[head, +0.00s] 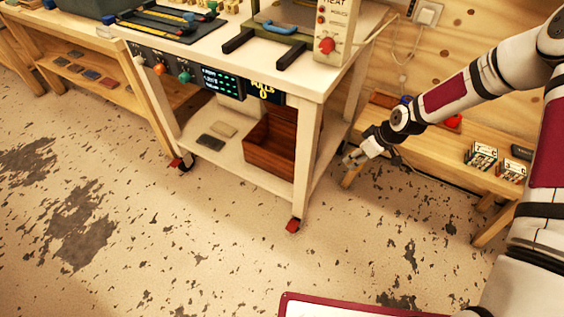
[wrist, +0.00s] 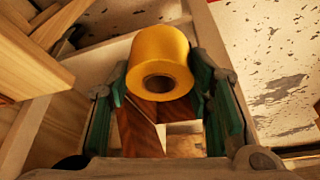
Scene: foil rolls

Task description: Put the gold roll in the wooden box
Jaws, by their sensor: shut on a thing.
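The gold roll (wrist: 160,52) is a yellow cylinder with a dark hole in its end. It sits between the green-padded fingers of my gripper (wrist: 161,70), which is shut on it. In the head view my gripper (head: 354,159) is to the right of the white cart, at about the height of its lower shelf; the roll cannot be made out there. The wooden box (head: 268,163) is reddish brown, open, and stands on the cart's lower shelf, left of my gripper. Part of what looks like the box (wrist: 138,132) shows below the roll in the wrist view.
The white cart's top (head: 215,55) overhangs the box, and a cart leg (head: 303,165) stands at its front right. A wooden bench (head: 470,140) is behind my gripper. The floor in front is clear.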

